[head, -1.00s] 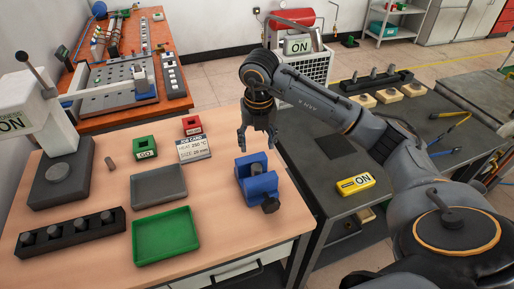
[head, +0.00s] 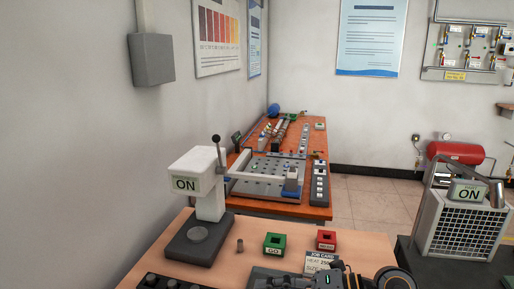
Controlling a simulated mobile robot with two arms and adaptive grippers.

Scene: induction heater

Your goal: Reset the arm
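My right arm (head: 392,278) shows only as a strip along the bottom edge in the head view. A dark part at its left end, seemingly my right gripper (head: 275,284), is cut off by the frame, so its fingers cannot be made out. It overlaps the view of the job card (head: 320,260). My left gripper is not in view.
The wooden bench holds a white press (head: 208,190) marked ON, a small peg (head: 240,245), a green GO block (head: 274,243) and a red block (head: 326,240). A cooling unit (head: 460,225) stands at the right, and an orange workbench (head: 318,212) behind.

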